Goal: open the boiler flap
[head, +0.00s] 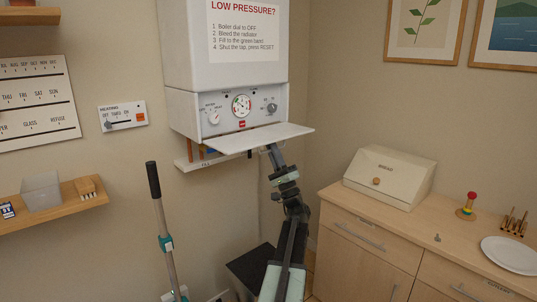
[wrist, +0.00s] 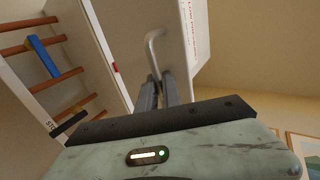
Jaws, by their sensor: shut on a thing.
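The boiler flap (head: 252,138) is a white panel under the boiler's control panel. In the head view it stands out nearly level from the boiler (head: 240,75), so the dial panel above it shows. My gripper (head: 271,149) is beneath the flap near its right part. In the wrist view the flap (wrist: 125,45) has a bent metal handle (wrist: 152,45), and my gripper (wrist: 162,88) is shut on this handle. The flap hides the gripper's fingertips in part in the head view.
Copper pipes (wrist: 55,78) and a blue lever (wrist: 43,57) show beside the flap. A wooden cabinet (head: 350,230) with a bread box (head: 392,178) is at the right. A shelf (head: 55,213) is at the left.

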